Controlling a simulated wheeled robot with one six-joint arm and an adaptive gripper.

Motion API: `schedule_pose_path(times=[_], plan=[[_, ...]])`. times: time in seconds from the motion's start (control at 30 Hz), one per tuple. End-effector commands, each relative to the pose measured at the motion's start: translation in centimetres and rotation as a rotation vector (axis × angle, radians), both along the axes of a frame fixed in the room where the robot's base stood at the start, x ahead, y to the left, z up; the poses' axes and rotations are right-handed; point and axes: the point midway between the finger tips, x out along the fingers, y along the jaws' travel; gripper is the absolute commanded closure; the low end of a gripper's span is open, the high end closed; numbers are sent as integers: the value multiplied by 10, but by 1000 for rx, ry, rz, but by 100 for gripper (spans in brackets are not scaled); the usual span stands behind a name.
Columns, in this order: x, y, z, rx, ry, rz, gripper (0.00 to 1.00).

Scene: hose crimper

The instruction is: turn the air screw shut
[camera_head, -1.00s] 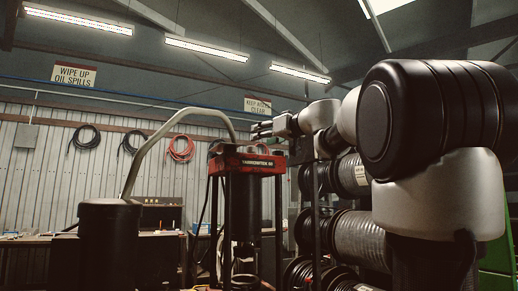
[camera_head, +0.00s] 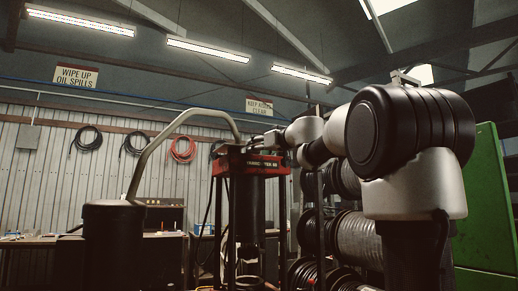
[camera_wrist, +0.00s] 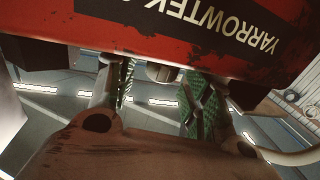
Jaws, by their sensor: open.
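The red crimper head (camera_head: 228,163) stands on dark posts in the middle of the head view. In the wrist view its red face (camera_wrist: 150,30) fills the top, with upside-down white YARROWTEK lettering. A small grey round knob (camera_wrist: 163,72), which looks like the air screw, sticks out at the edge of that face. My gripper (camera_wrist: 160,88) is open, its green-padded fingers on either side of the knob with gaps to both. I cannot tell whether the fingertips reach past it. In the head view my gripper (camera_head: 268,143) is small and dark at the top of the crimper head.
A curved grey pipe (camera_head: 183,118) rises from a dark cylinder (camera_head: 113,235) and arches to the crimper. Hose reels (camera_head: 355,240) stand close on the right, behind my arm. A green cabinet (camera_head: 485,200) is at the far right. A workbench (camera_head: 150,240) runs along the back wall.

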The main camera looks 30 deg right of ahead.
Motion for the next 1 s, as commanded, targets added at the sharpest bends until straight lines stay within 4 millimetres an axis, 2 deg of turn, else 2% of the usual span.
schedule_pose_path(times=[0.17,0.4,0.63,1.0], plan=[[0,0,0,0,0,0,50],[0,0,0,0,0,0,94],[1,-2,0,0,0,39,94],[3,-8,1,1,-2,332,94]])
